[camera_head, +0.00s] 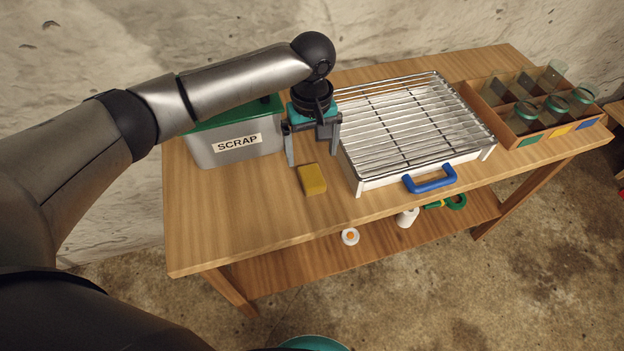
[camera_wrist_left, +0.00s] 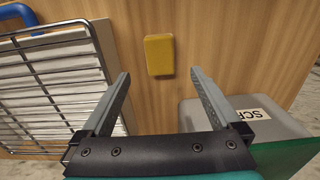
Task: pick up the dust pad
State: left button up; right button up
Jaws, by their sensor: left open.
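The dust pad looks to be the small yellow block (camera_head: 312,179) lying flat on the wooden table, between the scrap bin and the wire rack. It also shows in the left wrist view (camera_wrist_left: 159,54), beyond the fingertips and roughly centred between them. My left gripper (camera_head: 312,160) is open and empty, pointing down just behind the yellow block in the head view. Its two fingers also show in the left wrist view (camera_wrist_left: 160,75), spread wide and apart from the block. My right gripper is not in view.
A grey bin marked SCRAP (camera_head: 237,141) with a green lid stands left of the gripper. A wire rack on a white tray with a blue handle (camera_head: 430,179) stands close on the right. A wooden crate of jars (camera_head: 513,126) is farther right. The table's front left (camera_head: 215,225) is clear.

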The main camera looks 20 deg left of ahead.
aim_at(312, 175)
pick_arm(q)
jog(key=shift+f, duration=1.25)
notch_tip(312, 175, down, 5)
jog(key=shift+f+b, duration=0.1)
jog(key=shift+b, duration=0.95)
jog(key=shift+s, duration=0.1)
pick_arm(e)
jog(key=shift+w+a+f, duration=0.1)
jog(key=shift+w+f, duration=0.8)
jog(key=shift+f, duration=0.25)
pick_arm(q)
jog(key=c, duration=1.4)
notch_tip(312, 175, up, 20)
jog(key=p, duration=0.5)
jog(key=shift+c, duration=0.2)
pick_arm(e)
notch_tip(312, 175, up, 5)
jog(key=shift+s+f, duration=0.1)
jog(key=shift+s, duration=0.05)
